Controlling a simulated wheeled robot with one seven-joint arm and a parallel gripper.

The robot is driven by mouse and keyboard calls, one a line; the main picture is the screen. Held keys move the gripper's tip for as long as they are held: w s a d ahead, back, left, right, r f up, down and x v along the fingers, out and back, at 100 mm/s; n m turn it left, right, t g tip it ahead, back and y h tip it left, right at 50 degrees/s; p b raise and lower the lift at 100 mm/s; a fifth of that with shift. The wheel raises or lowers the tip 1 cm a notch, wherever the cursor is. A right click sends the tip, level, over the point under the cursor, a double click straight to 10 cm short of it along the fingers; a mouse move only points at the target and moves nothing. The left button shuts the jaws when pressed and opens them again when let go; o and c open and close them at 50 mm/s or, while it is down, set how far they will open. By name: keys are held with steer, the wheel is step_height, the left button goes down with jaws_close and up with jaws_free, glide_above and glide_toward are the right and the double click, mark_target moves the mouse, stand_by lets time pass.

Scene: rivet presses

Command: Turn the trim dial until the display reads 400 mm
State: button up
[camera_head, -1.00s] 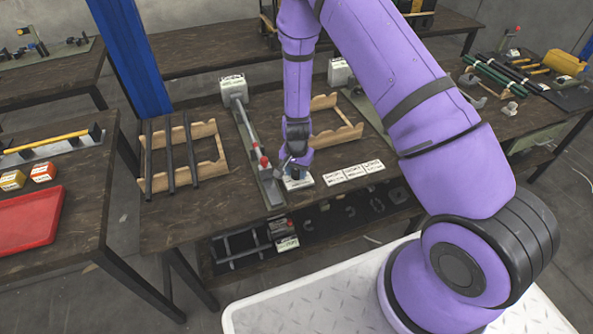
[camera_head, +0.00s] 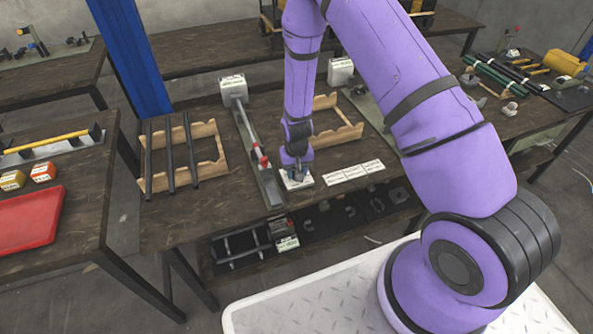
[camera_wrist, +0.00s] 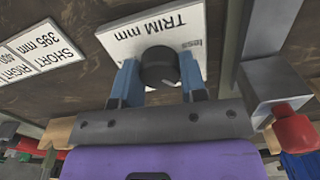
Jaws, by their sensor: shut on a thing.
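The trim dial is a dark round knob (camera_wrist: 159,66) on a white plate marked "TRIM mm" (camera_wrist: 180,25) in the wrist view. My gripper (camera_wrist: 160,82) has its two blue fingers on either side of the knob and is shut on it. In the head view my gripper (camera_head: 295,172) points down at the white trim plate (camera_head: 297,183) near the table's front edge, and the arm hides most of the dial. The display's number cannot be read in either view.
White label cards (camera_head: 354,172) lie right of the dial; one reads "SHORT 395 mm" in the wrist view (camera_wrist: 42,45). A press rail with a red knob (camera_head: 264,160) stands close on the left. Wooden racks (camera_head: 207,155) stand farther left and behind the gripper.

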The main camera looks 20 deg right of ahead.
stand_by(0.4)
steer(key=o, duration=0.9)
steer(key=shift+r, duration=0.1)
step_height(320, 180, up, 11)
steer(key=shift+f, duration=0.15)
